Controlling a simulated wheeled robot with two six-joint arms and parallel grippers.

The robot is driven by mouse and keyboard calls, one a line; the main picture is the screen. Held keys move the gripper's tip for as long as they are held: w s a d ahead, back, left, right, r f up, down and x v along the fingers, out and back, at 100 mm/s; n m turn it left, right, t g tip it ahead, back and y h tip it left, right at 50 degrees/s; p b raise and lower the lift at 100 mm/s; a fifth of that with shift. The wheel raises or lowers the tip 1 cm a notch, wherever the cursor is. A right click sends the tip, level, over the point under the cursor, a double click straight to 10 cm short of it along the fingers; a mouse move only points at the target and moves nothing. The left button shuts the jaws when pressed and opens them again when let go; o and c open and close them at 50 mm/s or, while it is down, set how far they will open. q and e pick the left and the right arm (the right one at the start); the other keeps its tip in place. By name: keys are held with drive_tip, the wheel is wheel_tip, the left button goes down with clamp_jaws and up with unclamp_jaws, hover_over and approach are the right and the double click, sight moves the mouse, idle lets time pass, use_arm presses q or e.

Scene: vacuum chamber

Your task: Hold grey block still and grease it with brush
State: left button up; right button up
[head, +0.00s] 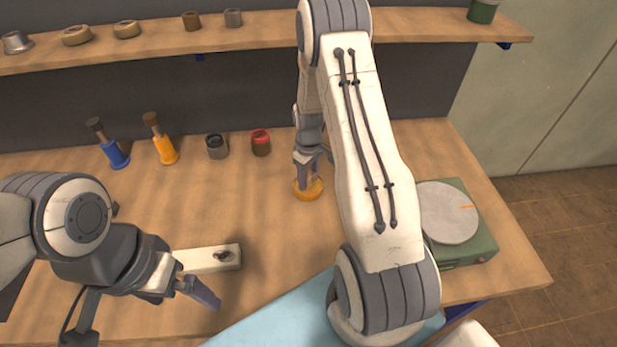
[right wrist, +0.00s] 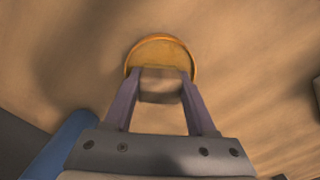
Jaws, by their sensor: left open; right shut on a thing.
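My right gripper (head: 305,182) points down at a round orange dish (head: 311,191) on the table, right of the middle. In the right wrist view, its two fingers are shut on a small grey-brown block (right wrist: 162,86), which sits over or in the orange dish (right wrist: 160,44); I cannot tell if it touches the bottom. My left gripper (head: 190,292) is open and empty at the lower left, in front of a white bar (head: 205,260) with a dark fitting. A blue holder (head: 116,154) and an orange holder (head: 165,151), each with a dark-tipped handle, stand behind; bristles are not visible.
A dark cup (head: 216,147) and a red-topped cup (head: 261,143) stand at the back. A green device with a grey disc (head: 447,212) is at right. A shelf (head: 265,30) with several metal parts runs above. A light blue surface (head: 275,318) lies in front. The table's middle is clear.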

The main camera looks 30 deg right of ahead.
sight(308, 175)
drive_tip(key=shift+r+p, duration=2.65)
drive_tip(key=shift+r, duration=0.8)
